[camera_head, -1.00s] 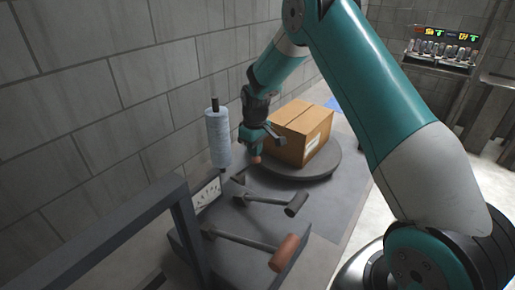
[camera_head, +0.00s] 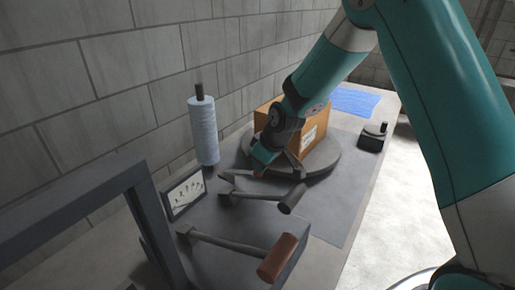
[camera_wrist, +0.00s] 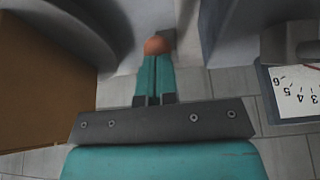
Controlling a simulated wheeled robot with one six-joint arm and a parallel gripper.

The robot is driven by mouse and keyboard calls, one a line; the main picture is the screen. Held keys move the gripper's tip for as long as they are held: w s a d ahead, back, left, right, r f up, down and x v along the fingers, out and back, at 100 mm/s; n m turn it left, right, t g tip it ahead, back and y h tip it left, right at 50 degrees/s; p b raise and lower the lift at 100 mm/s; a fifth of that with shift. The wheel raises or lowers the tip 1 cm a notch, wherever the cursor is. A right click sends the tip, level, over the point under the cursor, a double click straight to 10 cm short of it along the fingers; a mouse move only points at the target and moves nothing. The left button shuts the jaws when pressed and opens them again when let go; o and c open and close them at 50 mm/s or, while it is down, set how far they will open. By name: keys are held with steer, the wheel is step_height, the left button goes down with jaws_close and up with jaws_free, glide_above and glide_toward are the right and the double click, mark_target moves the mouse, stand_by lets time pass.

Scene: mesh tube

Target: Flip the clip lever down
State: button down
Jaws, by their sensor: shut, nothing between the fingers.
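A small lever with an orange ball knob, which looks like the clip lever, shows in the wrist view (camera_wrist: 157,45) just past my fingertips. In the head view its dark arm (camera_head: 238,177) runs toward my gripper, and the knob is mostly hidden. My gripper (camera_head: 263,158) is shut and empty, pointing down over the knob end. In the wrist view my fingers (camera_wrist: 155,68) are pressed together and overlap the knob's lower edge. I cannot tell whether they touch it.
A grey-handled lever (camera_head: 265,195) and a red-brown-handled lever (camera_head: 235,247) stick out nearer the camera. A cardboard box (camera_head: 312,133) sits on a round turntable (camera_head: 325,160) beside my gripper. A mesh roll (camera_head: 203,130) stands at left, above a dial gauge (camera_head: 184,194). A dark frame (camera_head: 145,205) stands in the foreground.

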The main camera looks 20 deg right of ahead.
steer(key=shift+s+d+f+b, duration=0.3)
steer(key=shift+f+b, duration=0.2)
steer(key=shift+f, duration=0.4)
steer(key=shift+s+d+f+b, duration=0.25)
steer(key=shift+f+b, duration=0.3)
steer(key=shift+f, duration=0.3)
steer(key=shift+s+d+f+b, duration=0.2)
steer(key=shift+s+f+b, duration=0.25)
steer(key=shift+f, duration=0.45)
steer(key=shift+r, duration=0.1)
steer(key=s+d+r, duration=0.2)
steer(key=s+r, duration=0.1)
steer(key=r, duration=0.2)
steer(key=s+d+r+p, duration=0.1)
steer(key=s+d+r, duration=0.1)
steer(key=r, duration=0.3)
steer(key=shift+s+d, duration=0.3)
steer(key=shift+s, duration=0.6)
steer(key=shift+r, duration=0.1)
